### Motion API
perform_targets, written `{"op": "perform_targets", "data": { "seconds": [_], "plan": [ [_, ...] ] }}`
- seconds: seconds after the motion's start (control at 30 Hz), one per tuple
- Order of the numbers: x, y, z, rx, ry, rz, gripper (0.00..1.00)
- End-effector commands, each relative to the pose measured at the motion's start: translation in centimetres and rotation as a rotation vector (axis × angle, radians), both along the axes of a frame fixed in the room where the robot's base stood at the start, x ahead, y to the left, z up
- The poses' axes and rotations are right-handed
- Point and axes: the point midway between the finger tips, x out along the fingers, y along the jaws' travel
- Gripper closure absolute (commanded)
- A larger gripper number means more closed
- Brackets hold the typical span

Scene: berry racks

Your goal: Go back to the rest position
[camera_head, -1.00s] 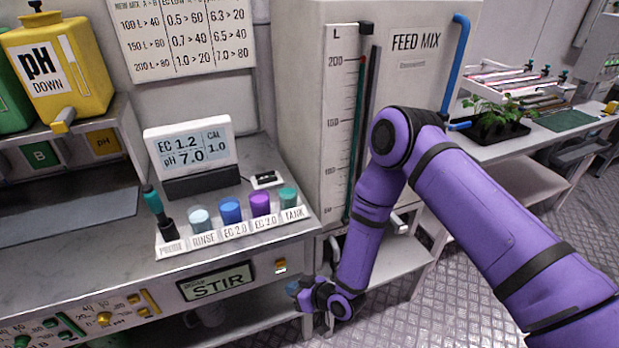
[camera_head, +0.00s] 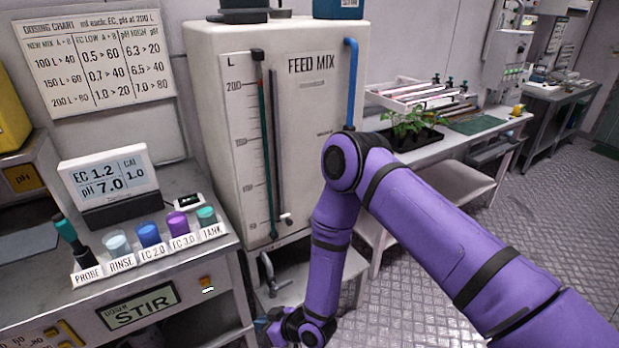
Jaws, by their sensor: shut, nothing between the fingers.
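My purple arm reaches in from the lower right and bends down at the elbow. My gripper (camera_head: 262,322) is at the bottom edge of the view, low in front of the bench and below the tap of the feed mix tank (camera_head: 320,130). Only a small part of it shows beside the dark wrist. It is shut and holds nothing.
The bench at left carries a meter display (camera_head: 110,185), a probe (camera_head: 70,235) and several coloured cups in a labelled rack (camera_head: 150,262). A bench with a seedling tray (camera_head: 405,138) stands behind my arm. The metal floor (camera_head: 560,210) at right is clear.

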Motion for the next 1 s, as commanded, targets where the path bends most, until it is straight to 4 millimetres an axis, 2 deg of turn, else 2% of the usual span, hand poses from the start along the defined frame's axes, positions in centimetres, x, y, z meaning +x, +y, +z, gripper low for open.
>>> {"op": "perform_targets", "data": {
  "seconds": [0.37,0.57,0.77,1.0],
  "plan": [
    [2.9,-0.7,3.1,-0.049,-0.019,-0.015,1.0],
    [5.2,-1.7,5.7,-0.093,-0.03,-0.031,1.0],
    [8.5,-3.6,10.3,-0.162,-0.048,-0.066,1.0],
    [12.5,-7.7,18.0,-0.276,-0.061,-0.142,1.0]
  ]
}}
